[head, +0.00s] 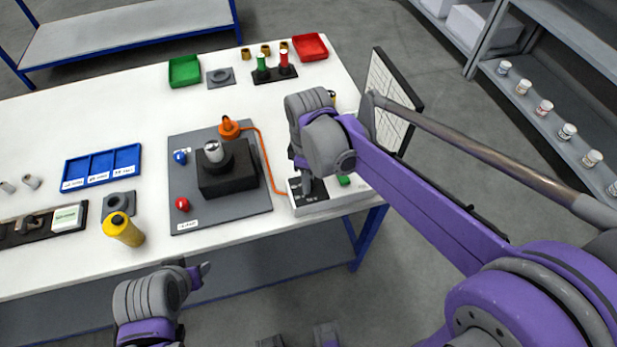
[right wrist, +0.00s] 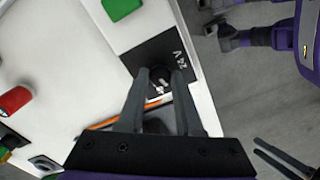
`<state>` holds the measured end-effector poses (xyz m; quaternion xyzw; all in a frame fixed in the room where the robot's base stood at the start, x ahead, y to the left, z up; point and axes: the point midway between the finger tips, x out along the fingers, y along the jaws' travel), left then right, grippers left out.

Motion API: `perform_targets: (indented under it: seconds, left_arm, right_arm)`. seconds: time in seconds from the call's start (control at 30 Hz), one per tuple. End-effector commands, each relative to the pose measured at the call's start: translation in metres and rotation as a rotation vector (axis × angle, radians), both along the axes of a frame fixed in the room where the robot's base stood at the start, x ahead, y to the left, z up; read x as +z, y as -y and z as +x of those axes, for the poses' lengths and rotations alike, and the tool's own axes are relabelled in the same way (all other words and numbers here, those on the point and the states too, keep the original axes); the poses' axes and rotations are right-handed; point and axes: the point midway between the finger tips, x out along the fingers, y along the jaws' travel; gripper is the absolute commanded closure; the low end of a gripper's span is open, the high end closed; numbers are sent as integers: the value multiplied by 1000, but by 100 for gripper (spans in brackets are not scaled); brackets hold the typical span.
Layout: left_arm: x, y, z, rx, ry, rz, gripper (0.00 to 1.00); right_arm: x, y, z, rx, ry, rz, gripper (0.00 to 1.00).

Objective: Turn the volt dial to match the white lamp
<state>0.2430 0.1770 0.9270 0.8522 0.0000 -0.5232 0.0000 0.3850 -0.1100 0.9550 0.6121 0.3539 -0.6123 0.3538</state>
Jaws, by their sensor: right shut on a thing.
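The power unit (head: 332,204) is a white box with a dark panel at the table's right front edge. Its volt dial (right wrist: 159,86) is a small dark knob on the black panel, beside the marking "24 V" (right wrist: 180,61). My right gripper (right wrist: 161,78) points down and is shut on the dial, one finger on each side; the dial's pointer is too small to read. In the head view my right gripper (head: 306,188) hides the dial. A pale, whitish dome (head: 213,151), perhaps the white lamp, sits on a black block. My left gripper (head: 203,274) is off the table's front edge.
An orange cable (head: 263,160) runs from the orange part (head: 228,128) to the power unit. A red (head: 183,204) and a blue part (head: 181,157) lie on the grey board (head: 190,225). A yellow cylinder (head: 123,230) and blue tray (head: 101,167) stand left.

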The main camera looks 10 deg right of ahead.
Motion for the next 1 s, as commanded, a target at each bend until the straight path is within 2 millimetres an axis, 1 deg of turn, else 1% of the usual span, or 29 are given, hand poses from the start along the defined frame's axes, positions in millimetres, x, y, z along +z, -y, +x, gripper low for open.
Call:
perform_targets:
  seconds: [0.2, 0.4, 0.6, 1.0]
  left_arm:
    - [-2, 0, -1, 0, -1, 0, 50]
    - [-3, 0, -1, 0, -1, 0, 50]
    - [-3, 0, -1, 0, -2, 0, 50]
    - [-3, 0, -1, 0, -2, 0, 50]
  right_arm:
    - [0, 0, 0, 151, 1, 0, 100]
    - [0, 0, 0, 241, 1, 0, 100]
    - [1, 0, 0, 286, 1, 0, 100]
    - [1, 0, 0, 296, 1, 0, 100]
